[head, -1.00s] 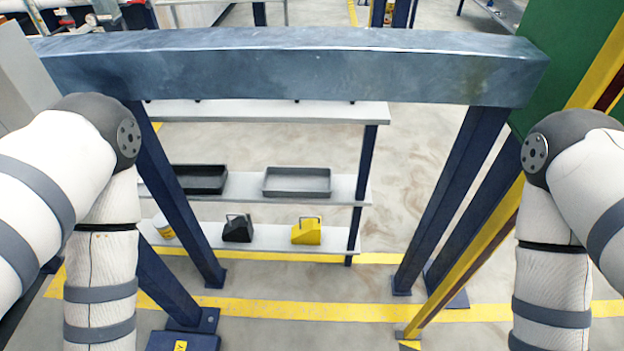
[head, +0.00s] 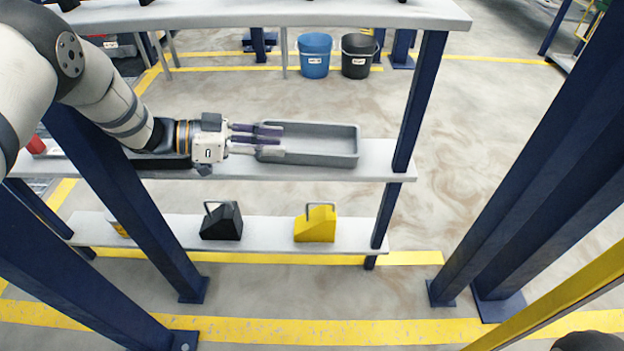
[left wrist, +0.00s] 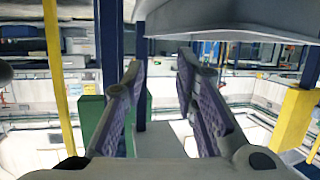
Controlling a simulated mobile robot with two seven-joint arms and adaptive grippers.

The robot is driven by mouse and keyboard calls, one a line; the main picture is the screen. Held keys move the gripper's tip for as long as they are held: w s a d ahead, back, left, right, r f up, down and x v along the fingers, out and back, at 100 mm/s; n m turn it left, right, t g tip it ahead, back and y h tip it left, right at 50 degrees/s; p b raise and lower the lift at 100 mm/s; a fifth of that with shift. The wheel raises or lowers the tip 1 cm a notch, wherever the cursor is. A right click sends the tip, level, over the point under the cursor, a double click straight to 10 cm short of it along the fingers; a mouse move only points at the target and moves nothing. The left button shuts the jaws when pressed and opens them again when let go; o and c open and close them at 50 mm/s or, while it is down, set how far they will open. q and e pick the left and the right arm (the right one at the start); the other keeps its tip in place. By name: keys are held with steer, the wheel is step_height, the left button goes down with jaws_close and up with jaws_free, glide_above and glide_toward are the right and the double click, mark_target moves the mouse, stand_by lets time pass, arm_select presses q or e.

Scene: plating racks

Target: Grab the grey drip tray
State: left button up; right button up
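The grey drip tray (head: 318,158) lies on the right part of the middle shelf, a shallow open box with low walls. My left gripper (head: 270,138) reaches in from the left, level with the tray's left end. Its purple-padded fingers overlap that end in the head view; I cannot tell whether they touch it. In the left wrist view its fingers (left wrist: 160,85) are spread with a clear gap and nothing gripped between them. My right gripper is out of view.
The middle shelf (head: 385,172) ends at a dark blue post (head: 418,100). A dark tray is mostly hidden behind my left arm. Below stand a black caddy (head: 222,222) and a yellow caddy (head: 316,224). The upper shelf (head: 400,12) overhangs. Blue posts (head: 130,200) stand in front.

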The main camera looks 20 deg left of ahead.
arm_select(q)
steer(key=a+f+m+g+b, duration=0.2)
steer(key=g, duration=0.1)
steer(key=shift+s+f+m+h+b, duration=0.1)
steer(key=shift+f+m+h+b, duration=0.1)
steer(key=shift+m+h+b, duration=0.15)
steer(key=shift+s+a+r+m, duration=0.15)
steer(key=shift+r+m, duration=0.05)
steer(key=shift+m, duration=0.05)
steer(key=shift+d+g, duration=0.3)
steer(key=shift+d, duration=0.05)
steer(key=x, duration=0.2)
steer(key=b+x, duration=0.1)
steer(key=x, duration=0.3)
steer(key=shift+w+d+r+b, duration=0.15)
steer(key=shift+w+d+b, duration=0.15)
steer(key=shift+w, duration=0.15)
jaws_close()
jaws_free()
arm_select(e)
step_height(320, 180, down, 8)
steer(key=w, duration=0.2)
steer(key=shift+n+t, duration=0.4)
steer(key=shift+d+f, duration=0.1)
